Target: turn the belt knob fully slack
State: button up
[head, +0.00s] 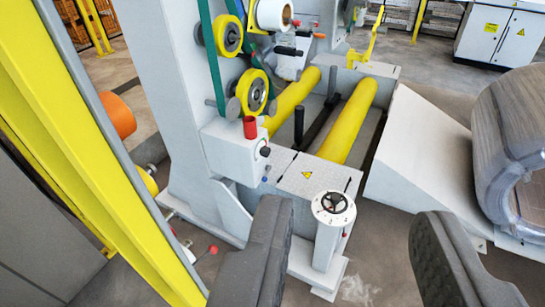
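A green belt (211,58) runs down past yellow pulleys (254,91) on the grey machine column. Below the pulleys, a white box (232,150) carries a red cylindrical part (250,127) on top and a small black knob (265,152) on its front face. A white dial with a black handwheel (334,203) sits on a post nearer to me. No label shows which of these is the belt knob. My gripper (352,214) is open and empty, its two dark fingers wide apart in the foreground. The handwheel shows between the fingers, beyond them; neither finger visibly touches anything.
Two yellow rollers (347,120) lie behind the post. A wrapped coil (515,150) rests at the right by a grey ramp (420,150). A yellow post (90,130) crosses the left side. Red-knobbed levers (213,249) stick out low at the left.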

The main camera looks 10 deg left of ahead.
aim_at(265, 151)
jog(key=z, duration=0.65)
jog(key=i, duration=2.3)
jog(key=u, duration=0.75)
